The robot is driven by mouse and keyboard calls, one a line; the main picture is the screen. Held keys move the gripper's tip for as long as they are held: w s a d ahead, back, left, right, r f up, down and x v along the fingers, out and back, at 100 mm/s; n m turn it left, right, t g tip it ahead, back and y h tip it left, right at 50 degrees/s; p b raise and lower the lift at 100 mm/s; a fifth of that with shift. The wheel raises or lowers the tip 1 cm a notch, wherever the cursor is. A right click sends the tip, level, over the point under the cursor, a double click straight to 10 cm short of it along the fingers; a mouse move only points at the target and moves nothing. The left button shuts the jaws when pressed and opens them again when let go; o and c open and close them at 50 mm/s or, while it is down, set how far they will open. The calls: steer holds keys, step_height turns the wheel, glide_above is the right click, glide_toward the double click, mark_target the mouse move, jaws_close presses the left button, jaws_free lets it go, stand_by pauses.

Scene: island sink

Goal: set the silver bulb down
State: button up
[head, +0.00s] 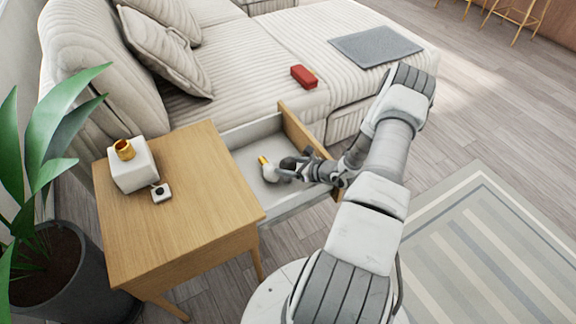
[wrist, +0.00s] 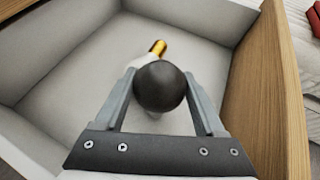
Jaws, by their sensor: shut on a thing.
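My gripper (head: 296,170) reaches into the open drawer and is shut on a dark grey, shiny round bulb (wrist: 160,88), which I take to be the silver bulb. In the wrist view the bulb sits between the two fingertips (wrist: 159,82), over the drawer floor. It also shows in the head view (head: 287,163). Whether it touches the floor I cannot tell. A white bulb with a gold base (head: 268,170) lies in the drawer just left of the held bulb. In the wrist view its gold base (wrist: 158,46) shows behind the held bulb, which hides part of it.
The drawer (head: 240,134) is pulled out of a wooden side table (head: 190,225). The sofa (head: 250,60) is behind. Drawer floor is free left of the bulbs.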

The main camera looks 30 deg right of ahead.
steer(key=o, duration=1.3)
steer(key=shift+r, duration=0.2)
steer(key=p+v, duration=0.3)
steer(key=v, duration=0.9)
steer(key=shift+f, duration=0.1)
